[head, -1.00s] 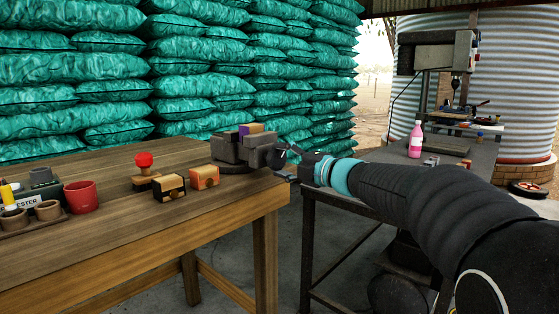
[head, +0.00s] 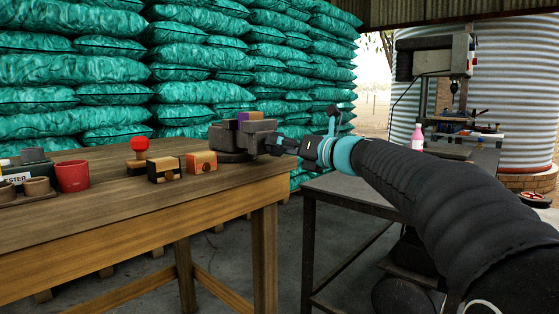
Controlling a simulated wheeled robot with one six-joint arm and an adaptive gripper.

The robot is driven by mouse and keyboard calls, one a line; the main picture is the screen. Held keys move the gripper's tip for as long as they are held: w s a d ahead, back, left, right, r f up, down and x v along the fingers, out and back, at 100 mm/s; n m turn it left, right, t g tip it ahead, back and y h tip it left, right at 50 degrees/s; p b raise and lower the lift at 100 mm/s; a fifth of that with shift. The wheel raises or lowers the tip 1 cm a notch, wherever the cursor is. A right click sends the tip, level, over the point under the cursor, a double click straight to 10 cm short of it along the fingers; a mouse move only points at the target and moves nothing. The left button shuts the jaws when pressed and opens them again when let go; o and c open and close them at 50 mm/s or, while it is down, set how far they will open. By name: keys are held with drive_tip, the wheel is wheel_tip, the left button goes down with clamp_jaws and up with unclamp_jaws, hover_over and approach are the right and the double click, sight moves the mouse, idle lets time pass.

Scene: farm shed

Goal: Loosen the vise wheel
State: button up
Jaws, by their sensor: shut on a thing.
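The grey vise (head: 229,140) stands at the right end of the wooden table, with a purple and tan block (head: 250,116) between its jaws. The vise wheel (head: 273,146) is on its right side, small and mostly hidden by my gripper. My gripper (head: 282,147) reaches in from the right and is shut on the wheel. A thin part of my wrist sticks up above it. The exact finger contact is too small to make out.
Two small boxes (head: 201,162) and a red-knobbed stamp (head: 139,150) stand left of the vise. A red cup (head: 72,176) is farther left. Teal sacks (head: 200,90) are stacked behind.

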drive_tip(key=n+b, duration=0.1)
drive_tip(key=n, duration=0.1)
drive_tip(key=n+b, duration=0.3)
drive_tip(key=n, duration=0.1)
drive_tip(key=shift+f+n, duration=0.25)
drive_tip(key=shift+n, duration=0.05)
drive_tip(key=n+b, duration=0.1)
drive_tip(key=n, duration=0.2)
drive_tip(key=shift+a+r+b, duration=0.1)
drive_tip(key=shift+r+b, duration=0.05)
drive_tip(key=shift+b, duration=0.15)
drive_tip(key=o, duration=1.3)
drive_tip(key=shift+a+r, duration=0.1)
drive_tip(key=shift+r, duration=0.05)
drive_tip(key=v, duration=0.9)
